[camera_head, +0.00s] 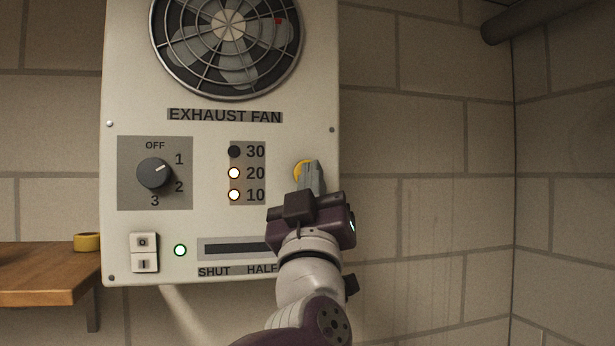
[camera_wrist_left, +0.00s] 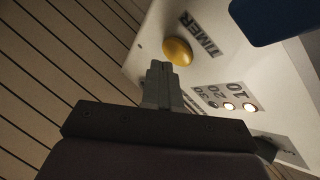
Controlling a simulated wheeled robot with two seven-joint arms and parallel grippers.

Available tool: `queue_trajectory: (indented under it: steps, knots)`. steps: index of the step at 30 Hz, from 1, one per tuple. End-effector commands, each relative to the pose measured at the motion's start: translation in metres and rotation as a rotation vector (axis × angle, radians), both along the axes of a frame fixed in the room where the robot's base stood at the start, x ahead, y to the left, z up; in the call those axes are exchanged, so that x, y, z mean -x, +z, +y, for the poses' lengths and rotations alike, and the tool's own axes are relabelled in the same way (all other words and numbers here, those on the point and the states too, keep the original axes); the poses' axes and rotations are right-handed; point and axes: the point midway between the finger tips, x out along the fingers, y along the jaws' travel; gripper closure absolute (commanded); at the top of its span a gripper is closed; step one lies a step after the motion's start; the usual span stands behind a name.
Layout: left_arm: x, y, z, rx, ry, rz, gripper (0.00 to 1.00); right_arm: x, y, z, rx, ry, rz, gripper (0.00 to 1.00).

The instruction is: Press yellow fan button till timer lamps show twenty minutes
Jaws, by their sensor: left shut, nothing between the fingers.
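The yellow button (camera_head: 301,171) sits on the right side of the white exhaust fan panel (camera_head: 215,310), partly hidden by my gripper in the head view. In the left wrist view the whole yellow button (camera_wrist_left: 177,51) shows beside the word TIMER. My left gripper (camera_head: 312,166) is shut and empty, its fingertips close to the button; in the left wrist view its tips (camera_wrist_left: 158,66) appear just short of it, and contact cannot be told. The timer lamps at 20 (camera_head: 234,173) and 10 (camera_head: 234,195) are lit; the 30 lamp (camera_head: 234,152) is dark. My right gripper is not in view.
The panel also carries a fan grille (camera_head: 226,27), a rotary knob (camera_head: 154,173), a rocker switch (camera_head: 145,252), a lit green lamp (camera_head: 180,250) and a slider slot (camera_head: 235,248). A wooden shelf (camera_head: 45,280) with a yellow roll (camera_head: 87,242) is at left.

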Motion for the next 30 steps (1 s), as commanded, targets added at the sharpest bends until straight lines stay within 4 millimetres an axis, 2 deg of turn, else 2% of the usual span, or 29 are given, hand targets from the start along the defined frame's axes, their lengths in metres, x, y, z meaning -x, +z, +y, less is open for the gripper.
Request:
queue_trajectory:
  steps: [11, 24, 30]
  knots:
    - [0.004, 0.000, -0.001, 0.000, 0.000, 0.000, 1.00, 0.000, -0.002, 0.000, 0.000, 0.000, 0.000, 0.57]
    - [0.044, 0.000, -0.014, 0.001, -0.002, -0.002, 1.00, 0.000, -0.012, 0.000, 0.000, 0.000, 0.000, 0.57]
    - [0.050, 0.000, -0.016, 0.000, 0.000, 0.000, 1.00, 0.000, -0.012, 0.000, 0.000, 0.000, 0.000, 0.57]
